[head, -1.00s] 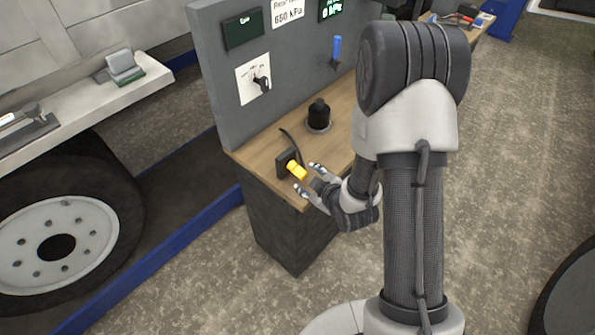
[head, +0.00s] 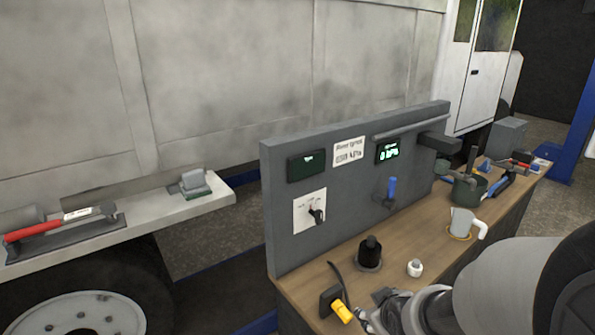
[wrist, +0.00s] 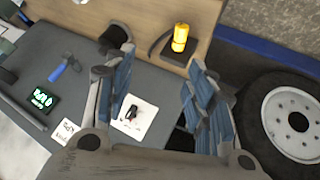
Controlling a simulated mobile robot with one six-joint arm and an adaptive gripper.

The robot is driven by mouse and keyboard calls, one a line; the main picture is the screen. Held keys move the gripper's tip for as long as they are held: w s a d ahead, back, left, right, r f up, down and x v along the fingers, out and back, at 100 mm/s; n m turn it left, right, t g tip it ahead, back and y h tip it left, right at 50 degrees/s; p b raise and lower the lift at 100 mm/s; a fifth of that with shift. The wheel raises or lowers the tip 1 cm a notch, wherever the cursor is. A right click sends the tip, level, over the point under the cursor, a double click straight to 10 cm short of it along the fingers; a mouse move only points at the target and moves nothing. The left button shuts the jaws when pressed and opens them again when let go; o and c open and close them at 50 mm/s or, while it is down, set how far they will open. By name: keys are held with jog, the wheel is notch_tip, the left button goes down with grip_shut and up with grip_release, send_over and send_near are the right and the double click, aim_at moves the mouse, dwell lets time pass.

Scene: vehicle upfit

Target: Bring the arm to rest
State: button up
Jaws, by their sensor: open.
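My gripper (head: 372,308) is low in the head view, at the bench's front edge, just right of the yellow-ended plug (head: 342,311) on its dark block. In the wrist view my gripper (wrist: 160,72) is open, its two blue-padded fingers spread wide with nothing between them. The yellow piece (wrist: 180,38) stands upright in that view, beyond the fingertips and apart from them. My forearm fills the lower right of the head view and hides part of the bench.
The wooden bench (head: 420,245) carries a black cylinder (head: 369,252), a white-topped knob (head: 414,268), a grey jug (head: 462,222) and a green pot (head: 468,190). The grey panel (head: 345,215) rises behind. A truck step (head: 150,218) and wheel (head: 85,315) are at left.

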jog(key=s+a+r+m+g, duration=0.1)
jog(key=s+r+m, duration=0.1)
jog(key=s, duration=0.5)
jog(key=s+a+r+m+g, duration=0.1)
jog(key=s+r+m, duration=0.1)
jog(key=s+r, duration=0.3)
jog(key=s+a+r+m+g, duration=0.1)
jog(key=s+r, duration=0.3)
jog(key=s, duration=0.6)
jog(key=shift+s+a+m+g+b, duration=0.2)
jog(key=shift+s+m+g+b, duration=0.1)
jog(key=shift+s+m+b, duration=0.1)
